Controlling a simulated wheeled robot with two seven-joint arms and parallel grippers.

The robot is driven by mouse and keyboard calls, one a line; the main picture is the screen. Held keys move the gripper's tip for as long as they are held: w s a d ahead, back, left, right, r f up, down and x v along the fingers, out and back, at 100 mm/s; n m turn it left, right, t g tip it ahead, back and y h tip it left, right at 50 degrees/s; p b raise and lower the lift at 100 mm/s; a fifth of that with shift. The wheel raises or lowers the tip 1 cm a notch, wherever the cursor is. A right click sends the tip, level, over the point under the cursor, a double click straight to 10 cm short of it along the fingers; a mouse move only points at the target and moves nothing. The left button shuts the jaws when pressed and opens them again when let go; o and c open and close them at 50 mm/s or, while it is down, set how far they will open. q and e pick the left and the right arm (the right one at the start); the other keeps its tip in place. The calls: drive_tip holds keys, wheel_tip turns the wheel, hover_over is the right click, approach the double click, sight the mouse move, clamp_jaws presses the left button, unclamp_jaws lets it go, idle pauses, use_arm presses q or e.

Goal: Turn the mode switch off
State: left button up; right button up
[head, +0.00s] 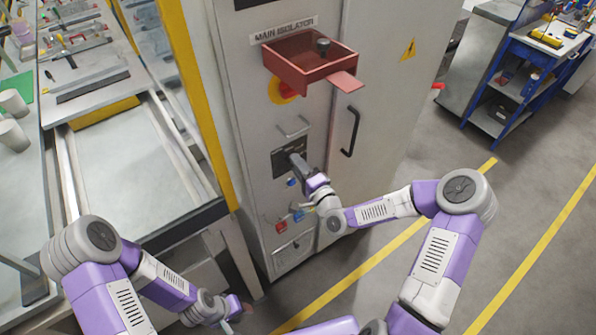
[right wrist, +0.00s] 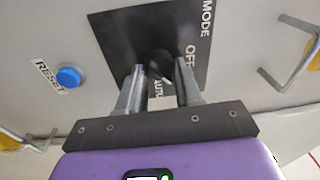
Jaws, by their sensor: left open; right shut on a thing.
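The mode switch is a dark knob (right wrist: 160,64) on a black plate (right wrist: 112,38) marked MODE, OFF and AUTO in the right wrist view. The plate (head: 281,163) is on the grey cabinet's front in the head view. My right gripper (right wrist: 160,82) is at the plate, with one finger on each side of the knob, shut on it. In the head view my right gripper (head: 296,160) hides the knob. I cannot tell clearly which label the knob points to. My left gripper (head: 236,306) hangs low near the floor at the left, open and away from the cabinet.
Below the plate is a blue RESET button (right wrist: 68,77). A metal handle (head: 293,127) sits above the plate. A red box (head: 300,78) juts out over a red isolator knob (head: 284,89). A black door handle (head: 350,131) stands to the right.

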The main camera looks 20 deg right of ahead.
drive_tip(key=shift+r+n+y+b, duration=0.1)
drive_tip(key=shift+n+y+b, duration=0.25)
drive_tip(key=shift+n+b, duration=2.25)
drive_tip(key=shift+n+y+b, duration=0.35)
drive_tip(key=shift+n+b, duration=1.8)
drive_tip(key=shift+n, duration=0.85)
drive_tip(key=o, duration=1)
drive_tip(key=shift+o, duration=0.2)
drive_tip(key=v, duration=0.7)
drive_tip(key=shift+s+d+p, duration=0.15)
drive_tip(key=shift+s+p, duration=0.15)
